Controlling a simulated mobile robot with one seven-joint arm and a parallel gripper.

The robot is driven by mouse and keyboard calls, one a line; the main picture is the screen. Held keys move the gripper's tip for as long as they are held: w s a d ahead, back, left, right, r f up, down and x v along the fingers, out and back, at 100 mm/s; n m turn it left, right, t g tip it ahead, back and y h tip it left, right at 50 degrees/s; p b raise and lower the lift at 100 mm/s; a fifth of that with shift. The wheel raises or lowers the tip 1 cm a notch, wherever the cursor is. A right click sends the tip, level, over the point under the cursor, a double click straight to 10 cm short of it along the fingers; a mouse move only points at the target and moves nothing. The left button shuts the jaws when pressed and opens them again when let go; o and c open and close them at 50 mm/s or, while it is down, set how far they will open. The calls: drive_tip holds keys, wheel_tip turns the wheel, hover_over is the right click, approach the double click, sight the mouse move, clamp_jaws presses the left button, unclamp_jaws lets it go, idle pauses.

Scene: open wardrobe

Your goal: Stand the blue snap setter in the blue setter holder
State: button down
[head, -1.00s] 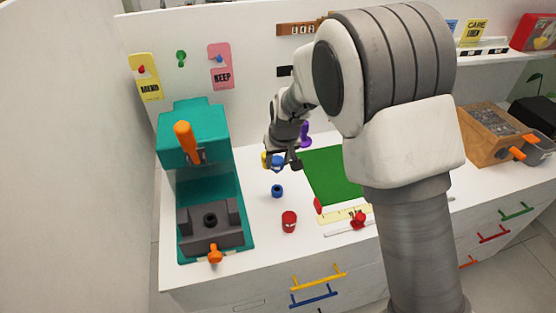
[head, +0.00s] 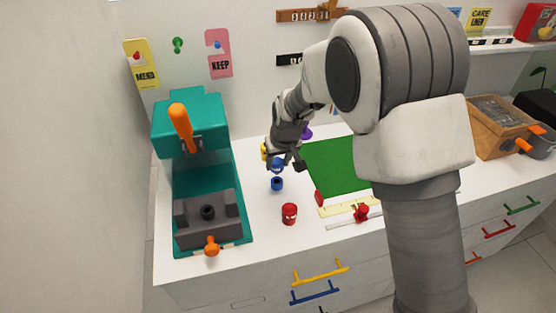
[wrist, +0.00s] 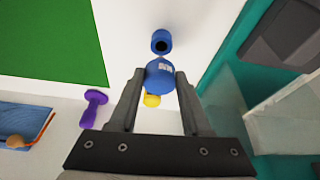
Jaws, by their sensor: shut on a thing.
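My gripper (wrist: 159,90) is shut on the blue snap setter (wrist: 159,76), whose round blue top with white marking shows between the fingers in the wrist view. In the head view the setter (head: 277,165) hangs below my gripper (head: 285,160), close above and behind the blue setter holder. The blue setter holder (head: 277,184) is a small blue ring with a dark hole and stands on the white worktop. In the wrist view the holder (wrist: 161,41) lies just beyond the setter, apart from it. The setter's lower end is hidden in the wrist view.
A teal press (head: 190,130) with an orange handle stands left of the holder. A red setter (head: 289,213) stands in front, a green mat (head: 335,168) lies right. A yellow thing (wrist: 151,100) and a purple thing (wrist: 92,107) are behind. White worktop surrounds the holder.

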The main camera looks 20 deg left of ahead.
sight(279, 170)
drive_tip(key=shift+f+b, duration=0.35)
drive_tip(key=shift+f, duration=0.5)
drive_tip(key=shift+f+b, duration=1.6)
idle(1.3)
drive_tip(key=shift+c, duration=1.4)
unclamp_jaws()
drive_tip(key=p+v, duration=0.1)
drive_tip(key=v, duration=1.6)
drive_tip(key=shift+r, duration=0.2)
drive_tip(key=shift+d, duration=0.15)
